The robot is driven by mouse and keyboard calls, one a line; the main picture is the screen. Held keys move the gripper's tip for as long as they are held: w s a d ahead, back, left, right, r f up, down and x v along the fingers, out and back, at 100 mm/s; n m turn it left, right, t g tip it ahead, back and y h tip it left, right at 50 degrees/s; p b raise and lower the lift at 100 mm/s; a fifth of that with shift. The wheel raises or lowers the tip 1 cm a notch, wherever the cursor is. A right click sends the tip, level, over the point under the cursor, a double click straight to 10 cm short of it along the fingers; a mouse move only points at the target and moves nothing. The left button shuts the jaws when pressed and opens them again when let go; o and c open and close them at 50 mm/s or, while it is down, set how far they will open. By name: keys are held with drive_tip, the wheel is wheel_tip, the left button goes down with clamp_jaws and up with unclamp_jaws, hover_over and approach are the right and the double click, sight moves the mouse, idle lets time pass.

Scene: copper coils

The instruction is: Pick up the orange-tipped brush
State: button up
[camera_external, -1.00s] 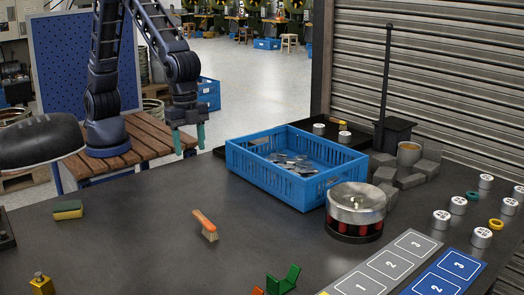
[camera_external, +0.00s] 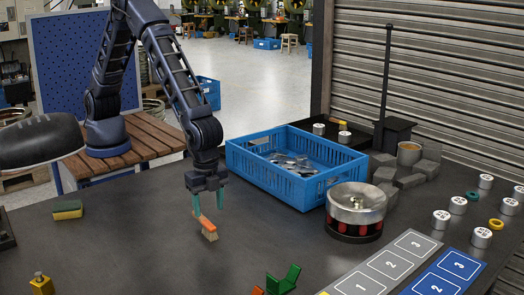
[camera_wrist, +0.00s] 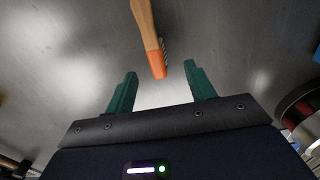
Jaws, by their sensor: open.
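The orange-tipped brush (camera_external: 207,229) lies on the dark table, left of the blue crate. In the wrist view the brush (camera_wrist: 146,28) has a wooden body and an orange end, with bristles along its right side. My gripper (camera_external: 208,205) is open and points down just above the brush. In the wrist view the orange end shows between the green fingertips of my gripper (camera_wrist: 160,72), with space on both sides. I cannot tell the exact height of the fingers above the brush.
The blue crate (camera_external: 243,174) with metal pieces stands right of my gripper. A round metal container (camera_external: 355,205) is farther right. A sponge (camera_external: 67,210) lies left, and a green bracket (camera_external: 284,280) lies near the front. The table around the brush is clear.

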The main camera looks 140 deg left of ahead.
sight(207, 222)
drive_tip(key=shift+s+d+f, duration=0.1)
drive_tip(key=shift+d+f, duration=0.05)
drive_tip(key=shift+f, duration=1.4)
drive_tip(key=shift+d+f, duration=0.15)
drive_tip(key=shift+f, duration=1.35)
drive_tip(key=c, duration=1.1)
